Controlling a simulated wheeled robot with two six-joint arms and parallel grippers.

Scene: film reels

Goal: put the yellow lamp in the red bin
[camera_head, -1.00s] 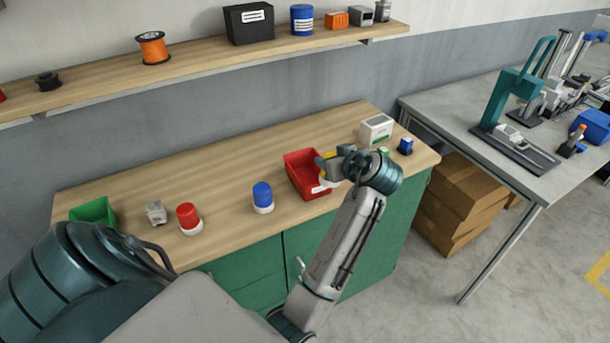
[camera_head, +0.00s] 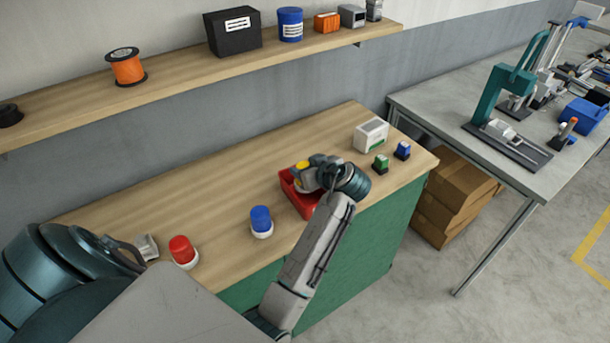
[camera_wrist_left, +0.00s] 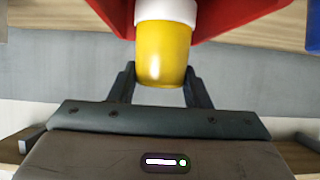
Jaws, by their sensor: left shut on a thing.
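The yellow lamp (camera_head: 302,165) has a yellow cap and a white base. In the left wrist view the lamp (camera_wrist_left: 163,55) sits between the two fingers of my left gripper (camera_wrist_left: 162,82), its white base pointing towards the red bin (camera_wrist_left: 232,14). My left gripper (camera_head: 304,173) is shut on the lamp, over the red bin (camera_head: 299,208) in the head view. The arm covers much of the bin, so I cannot tell whether the lamp touches its floor. My right gripper is not in view.
A blue lamp (camera_head: 261,220) and a red lamp (camera_head: 182,251) stand left of the bin on the wooden worktop (camera_head: 200,210). A white box (camera_head: 371,134), a green item (camera_head: 380,164) and a blue item (camera_head: 402,150) stand to its right. A shelf (camera_head: 180,85) runs above.

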